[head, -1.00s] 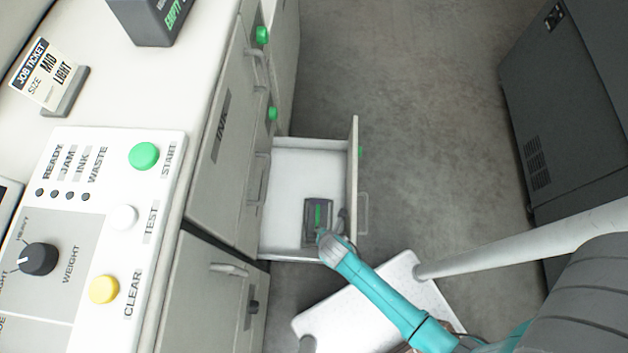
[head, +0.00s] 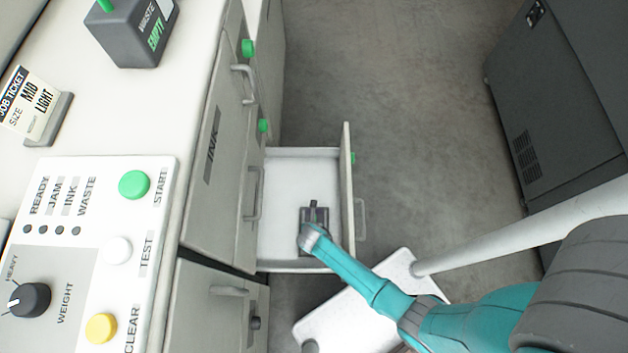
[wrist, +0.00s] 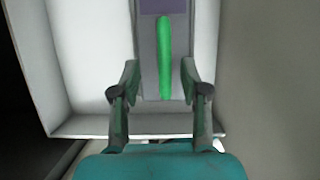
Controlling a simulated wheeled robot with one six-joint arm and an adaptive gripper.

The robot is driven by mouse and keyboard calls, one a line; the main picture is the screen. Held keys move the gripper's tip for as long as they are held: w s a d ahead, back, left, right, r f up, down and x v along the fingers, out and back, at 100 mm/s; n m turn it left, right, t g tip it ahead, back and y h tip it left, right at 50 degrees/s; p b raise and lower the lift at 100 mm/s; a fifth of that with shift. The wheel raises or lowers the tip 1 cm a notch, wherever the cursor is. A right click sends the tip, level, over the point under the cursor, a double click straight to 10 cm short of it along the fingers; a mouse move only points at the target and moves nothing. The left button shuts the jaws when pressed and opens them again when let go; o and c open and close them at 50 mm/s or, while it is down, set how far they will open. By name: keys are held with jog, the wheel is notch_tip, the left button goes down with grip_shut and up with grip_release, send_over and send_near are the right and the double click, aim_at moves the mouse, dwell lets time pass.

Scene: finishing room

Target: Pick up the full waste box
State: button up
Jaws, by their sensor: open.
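The waste box is a dark grey box with a green bar on top. It sits in the open white drawer (head: 290,180); in the head view my gripper (head: 314,212) covers much of it. In the wrist view the box (wrist: 148,62) is upper centre, with the green bar (wrist: 164,55) running lengthwise along it. My gripper (wrist: 160,80) is open above the box, one finger on each side of the bar. I cannot tell whether the fingers touch it. Any label saying full is not readable.
A second grey box marked WASTE EMPTY (head: 135,35) stands on the counter at upper left. The control panel (head: 95,250) is at lower left. The drawer front (head: 347,190) stands upright close to my gripper. Open floor (head: 410,120) lies to the right, before a dark cabinet (head: 560,90).

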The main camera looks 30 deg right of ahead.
aim_at(319, 212)
jog(key=x, duration=0.3)
jog(key=shift+d, duration=0.35)
jog(key=shift+x, duration=0.9)
grip_shut()
jog(key=shift+w+r, duration=0.1)
